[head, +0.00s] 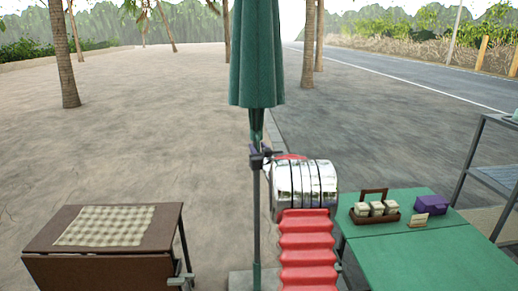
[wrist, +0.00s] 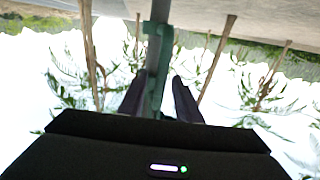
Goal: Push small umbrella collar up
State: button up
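The closed green umbrella (head: 257,55) hangs upright in the head view, on a thin dark pole (head: 257,220). My dark gripper (head: 262,154) is at the pole, just below the gathered cloth. In the wrist view, which looks upside down, my gripper (wrist: 159,99) has its two fingers apart, with the pole and a green part between or just beyond them. A short teal piece (wrist: 157,29) shows on the pole, perhaps the collar. I cannot tell the collar clearly from the pole and gripper, or whether the fingers touch anything.
A green table (head: 425,260) at right carries a brown tray of jars (head: 375,217), a small card (head: 421,220) and a purple box (head: 431,205). A brown table with a checked cloth (head: 105,226) stands at left. A metal shelf (head: 490,180) is far right. Open sandy ground lies behind.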

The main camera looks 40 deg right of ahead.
jog(key=shift+w, duration=0.1)
jog(key=shift+c, duration=0.2)
grip_shut()
jog(key=shift+d, duration=0.1)
